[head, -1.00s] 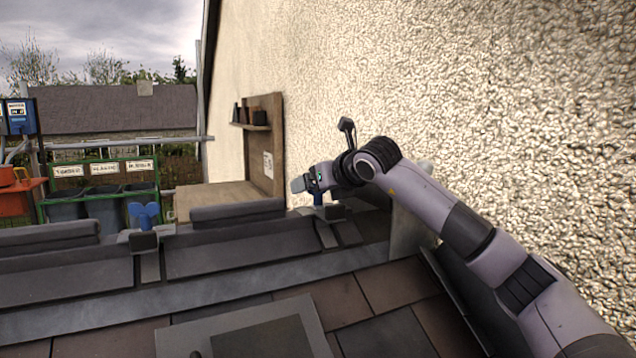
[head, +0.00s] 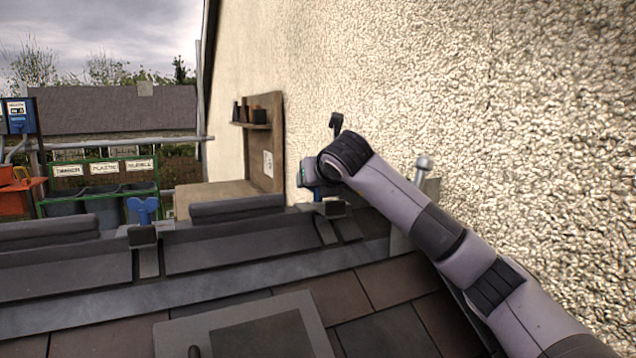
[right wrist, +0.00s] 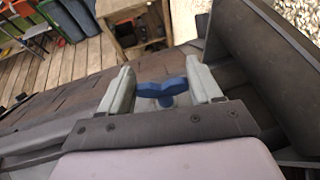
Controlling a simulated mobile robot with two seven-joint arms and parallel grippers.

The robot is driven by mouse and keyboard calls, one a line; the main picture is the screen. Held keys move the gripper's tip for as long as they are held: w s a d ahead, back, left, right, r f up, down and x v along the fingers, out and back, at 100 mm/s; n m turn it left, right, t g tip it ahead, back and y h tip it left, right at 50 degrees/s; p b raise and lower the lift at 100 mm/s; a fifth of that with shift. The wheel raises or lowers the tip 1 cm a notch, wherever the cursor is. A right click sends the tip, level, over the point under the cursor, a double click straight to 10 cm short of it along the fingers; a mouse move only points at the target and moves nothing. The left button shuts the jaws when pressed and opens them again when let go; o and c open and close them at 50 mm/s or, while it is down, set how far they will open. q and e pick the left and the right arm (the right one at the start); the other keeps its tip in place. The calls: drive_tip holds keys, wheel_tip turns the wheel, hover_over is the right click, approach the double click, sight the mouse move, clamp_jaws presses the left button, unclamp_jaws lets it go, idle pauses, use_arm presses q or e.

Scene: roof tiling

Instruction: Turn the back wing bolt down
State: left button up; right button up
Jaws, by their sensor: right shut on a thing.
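The back wing bolt (right wrist: 162,92) is blue, with two spread wings, and sits between the two pale fingers of my right gripper (right wrist: 162,90) in the right wrist view. The fingers press on the wing ends, one on each side. In the head view my right gripper (head: 308,180) is low over the right-hand clamp (head: 331,208) on the ridge, and my wrist covers most of it. Another blue wing bolt (head: 142,210) stands upright on the left-hand clamp (head: 143,236). My left gripper is not in view.
The rough house wall (head: 470,90) rises close to the right of my arm. Dark ridge tiles (head: 238,208) run along the roof top. A wooden shelf unit (head: 265,150) and green-framed bins (head: 103,188) stand beyond. A grey framed panel (head: 250,335) lies on the slope.

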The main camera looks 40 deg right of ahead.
drive_tip(key=shift+r+m+g+h, duration=0.25)
drive_tip(key=shift+m+g+h, duration=0.25)
drive_tip(key=shift+m+h, duration=0.7)
drive_tip(key=shift+r, duration=0.1)
drive_tip(key=o, duration=1)
drive_tip(key=shift+g, duration=0.3)
drive_tip(key=shift+a, duration=0.1)
drive_tip(key=shift+b+v, duration=0.45)
drive_tip(key=shift+v, duration=3)
